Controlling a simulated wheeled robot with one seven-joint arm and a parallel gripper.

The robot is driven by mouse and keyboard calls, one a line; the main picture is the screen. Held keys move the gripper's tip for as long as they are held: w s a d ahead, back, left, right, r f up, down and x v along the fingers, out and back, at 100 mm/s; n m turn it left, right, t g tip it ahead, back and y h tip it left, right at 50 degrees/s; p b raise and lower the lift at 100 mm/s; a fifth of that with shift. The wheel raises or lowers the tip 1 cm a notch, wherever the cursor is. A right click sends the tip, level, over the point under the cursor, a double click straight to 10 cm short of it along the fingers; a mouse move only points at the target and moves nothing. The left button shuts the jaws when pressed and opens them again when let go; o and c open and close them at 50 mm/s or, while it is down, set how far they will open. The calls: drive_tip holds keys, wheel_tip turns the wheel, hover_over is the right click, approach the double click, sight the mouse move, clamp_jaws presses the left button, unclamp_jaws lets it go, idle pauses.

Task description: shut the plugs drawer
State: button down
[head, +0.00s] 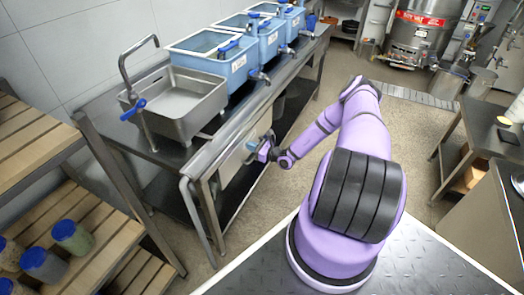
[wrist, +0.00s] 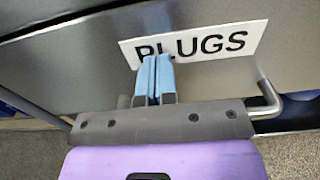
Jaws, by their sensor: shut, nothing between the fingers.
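The plugs drawer (wrist: 90,62) fills most of the wrist view as a plain metal front with a white label reading PLUGS (wrist: 225,38). Its bar handle (wrist: 268,97) shows at the right, partly hidden behind my gripper. In the head view the drawer front (head: 238,186) is under the metal counter, beside my gripper (head: 257,149). My gripper (wrist: 156,62) is shut and empty, its blue fingers side by side over the label's lower left part. I cannot tell whether the fingertips touch the front, or how far the drawer stands open.
The counter (head: 100,112) carries a metal sink (head: 180,98) and several blue tubs (head: 215,60). A wooden rack with jars (head: 72,236) stands at the left. Open floor (head: 290,185) lies to the right of the counter.

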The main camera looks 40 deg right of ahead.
drive_tip(key=shift+x, duration=0.9)
